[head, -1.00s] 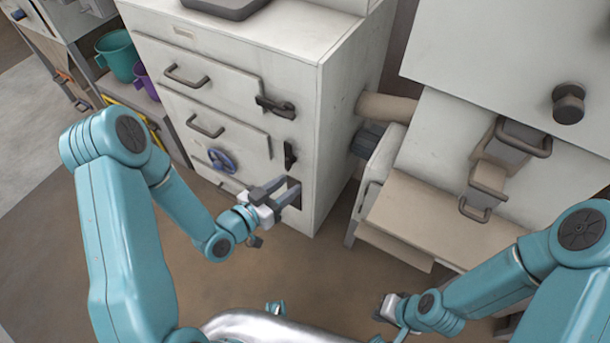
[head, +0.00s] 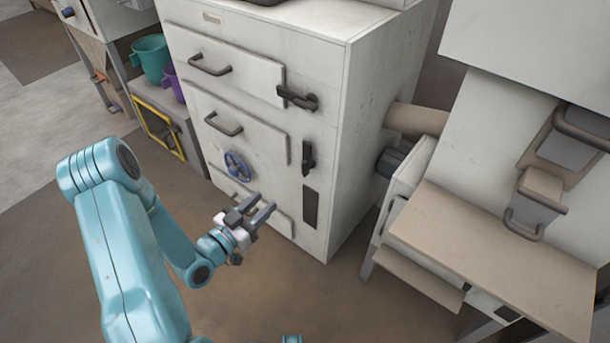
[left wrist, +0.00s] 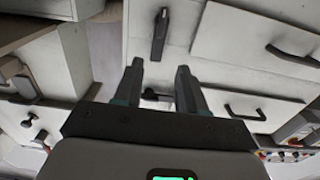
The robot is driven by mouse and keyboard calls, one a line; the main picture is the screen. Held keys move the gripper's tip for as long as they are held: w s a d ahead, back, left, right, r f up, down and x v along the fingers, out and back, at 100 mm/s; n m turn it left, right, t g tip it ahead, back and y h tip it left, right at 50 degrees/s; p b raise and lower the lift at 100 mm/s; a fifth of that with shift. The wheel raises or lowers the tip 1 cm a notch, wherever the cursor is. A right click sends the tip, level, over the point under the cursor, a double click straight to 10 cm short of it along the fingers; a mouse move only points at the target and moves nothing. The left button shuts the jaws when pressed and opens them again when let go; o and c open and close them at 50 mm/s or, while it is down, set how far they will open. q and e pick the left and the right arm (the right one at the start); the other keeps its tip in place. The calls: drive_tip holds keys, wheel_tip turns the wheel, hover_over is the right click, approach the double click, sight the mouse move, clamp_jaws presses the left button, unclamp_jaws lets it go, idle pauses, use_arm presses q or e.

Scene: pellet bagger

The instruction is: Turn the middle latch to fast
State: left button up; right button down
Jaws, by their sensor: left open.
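The middle latch (head: 307,158) is a dark handle standing about upright at the right edge of the middle door of the pale cabinet (head: 345,150). In the left wrist view, what looks like the same latch (left wrist: 160,35) shows beyond the fingertips, with the picture seemingly upside down. My left gripper (head: 264,205) is open and empty, in front of the lower door, below and left of the latch and apart from it. Its two fingers (left wrist: 160,75) also show in the left wrist view with nothing gripped. My right gripper is out of view.
The top latch (head: 297,98) lies roughly level. A dark upright strip (head: 311,209) sits below the middle latch. A blue handwheel (head: 237,166) and door handles (head: 223,127) stick out of the front. A beige shelf (head: 490,245) stands at right. The floor before the cabinet is clear.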

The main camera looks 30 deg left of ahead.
sight(303, 167)
use_arm(q)
drive_tip(key=w, duration=0.5)
drive_tip(key=w+b, duration=0.1)
drive_tip(key=w, duration=0.4)
drive_tip(key=w+d, duration=0.1)
drive_tip(key=w, duration=0.5)
drive_tip(key=shift+w+f, duration=0.1)
drive_tip(key=shift+d, duration=0.1)
clamp_jaws()
